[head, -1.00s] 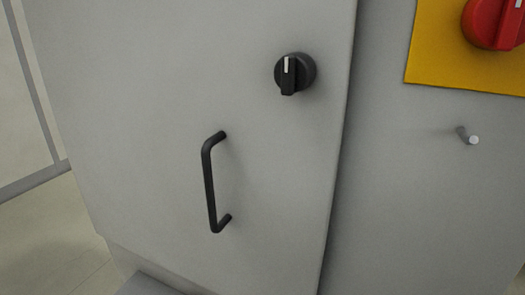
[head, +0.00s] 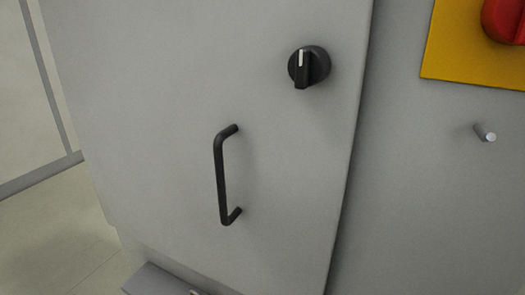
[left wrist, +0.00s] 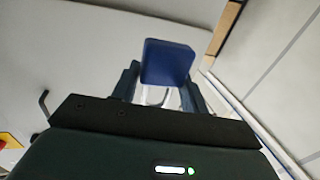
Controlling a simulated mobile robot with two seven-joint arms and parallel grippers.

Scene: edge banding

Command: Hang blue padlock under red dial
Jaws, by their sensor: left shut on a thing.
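The red dial (head: 505,20) sits on a yellow plate (head: 470,45) at the top right of the head view, partly cut off by the frame edge. A short metal peg (head: 485,133) sticks out of the grey panel below the plate, and nothing hangs on it. In the left wrist view the blue padlock (left wrist: 167,62) is between the fingers of my left gripper (left wrist: 160,88), which is shut on it. Its pale shackle shows below the blue body, towards the gripper. Neither gripper shows in the head view, and my right gripper is in no view.
A grey cabinet door carries a black knob (head: 309,67) and a black bar handle (head: 226,175). The handle juts out from the door. A grey ledge (head: 155,281) lies at the bottom of the cabinet. Open floor (head: 50,235) shows at left.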

